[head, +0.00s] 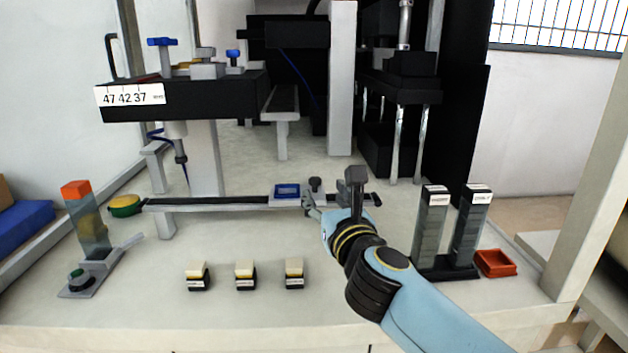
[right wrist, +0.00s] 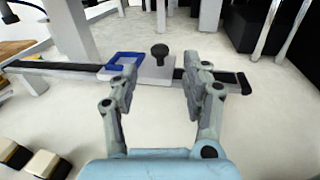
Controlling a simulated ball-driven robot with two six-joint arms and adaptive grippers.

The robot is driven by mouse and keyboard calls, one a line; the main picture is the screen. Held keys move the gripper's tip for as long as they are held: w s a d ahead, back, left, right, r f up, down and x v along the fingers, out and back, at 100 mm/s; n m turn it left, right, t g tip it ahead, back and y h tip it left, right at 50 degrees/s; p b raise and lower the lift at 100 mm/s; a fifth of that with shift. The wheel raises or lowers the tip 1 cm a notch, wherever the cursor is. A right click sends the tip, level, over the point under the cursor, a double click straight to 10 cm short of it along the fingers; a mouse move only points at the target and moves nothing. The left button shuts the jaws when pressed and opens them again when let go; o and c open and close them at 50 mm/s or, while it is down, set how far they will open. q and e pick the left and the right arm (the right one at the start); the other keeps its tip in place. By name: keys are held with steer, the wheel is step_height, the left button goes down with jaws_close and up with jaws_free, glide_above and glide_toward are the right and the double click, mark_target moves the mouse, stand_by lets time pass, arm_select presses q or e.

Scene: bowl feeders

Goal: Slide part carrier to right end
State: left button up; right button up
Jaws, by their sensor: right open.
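The part carrier is a pale plate (head: 286,203) with a blue frame and a dark upright knob (head: 314,184). It sits on a black rail (head: 215,203), right of the rail's middle. In the right wrist view the carrier plate (right wrist: 153,72) and knob (right wrist: 159,51) show between and beyond my fingertips. My right gripper (head: 312,201) is open at the carrier's right part, one finger on each side of the knob's line; it also shows in the right wrist view (right wrist: 161,84). Contact with the knob cannot be told. My left gripper is out of view.
The rail's right end stop (right wrist: 244,83) lies right of the carrier, with bare rail between. Several small labelled blocks (head: 245,276) stand in front. Two tall part magazines (head: 430,227) and a red tray (head: 495,263) are on the right. A green-yellow button (head: 125,206) is at the left end.

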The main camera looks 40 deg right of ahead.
mark_target(317, 185)
steer(key=x, duration=0.7)
steer(key=shift+w+d+b, duration=0.1)
steer(key=shift+w+b, duration=0.2)
steer(key=shift+w, duration=0.05)
jaws_close()
steer(key=shift+f, duration=0.1)
steer(key=shift+d+f, duration=0.1)
